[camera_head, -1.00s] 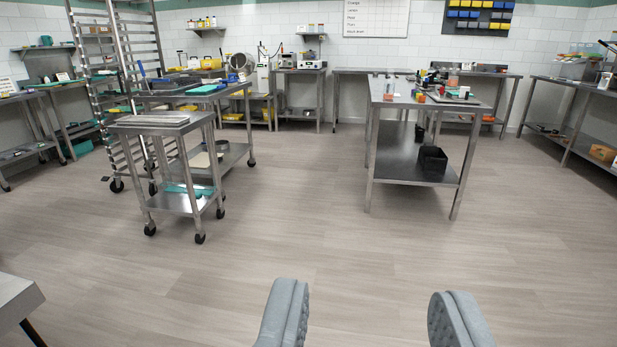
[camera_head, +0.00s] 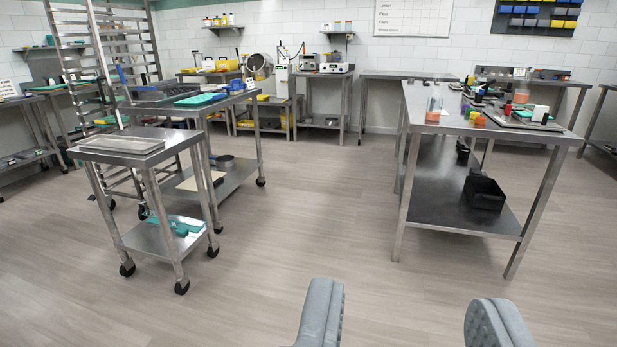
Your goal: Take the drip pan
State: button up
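My gripper (camera_head: 405,300) is open and empty at the bottom of the picture, its two grey padded fingers wide apart above bare floor. A shallow rectangular metal tray (camera_head: 120,145) lies flat on the top of a small wheeled steel cart (camera_head: 168,140) at the left. It may be the drip pan, but I cannot tell for certain at this distance. A dark tray (camera_head: 160,93) lies on the steel table behind the cart. My gripper is well short of both and touches nothing.
A steel table (camera_head: 425,97) with small items and a black bin (camera_head: 485,193) on its lower shelf stands at the right. A tall rack (camera_head: 90,50) stands behind the cart. The floor (camera_head: 330,200) between cart and right table is clear.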

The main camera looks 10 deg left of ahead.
aim_at(138, 145)
jog(key=i+j+u, duration=0.15)
jog(key=i+u, duration=0.25)
jog(key=i, duration=0.15)
jog(key=i+u, duration=0.4)
jog(key=i+l+u, duration=0.4)
jog(key=i, duration=0.2)
jog(key=i+j, duration=0.15)
jog(key=i, duration=0.25)
jog(key=i+j, duration=0.15)
jog(key=i, duration=0.25)
jog(key=i+j, duration=0.2)
jog(key=i, duration=0.15)
jog(key=i+j+z, duration=0.6)
jog(key=i, duration=0.15)
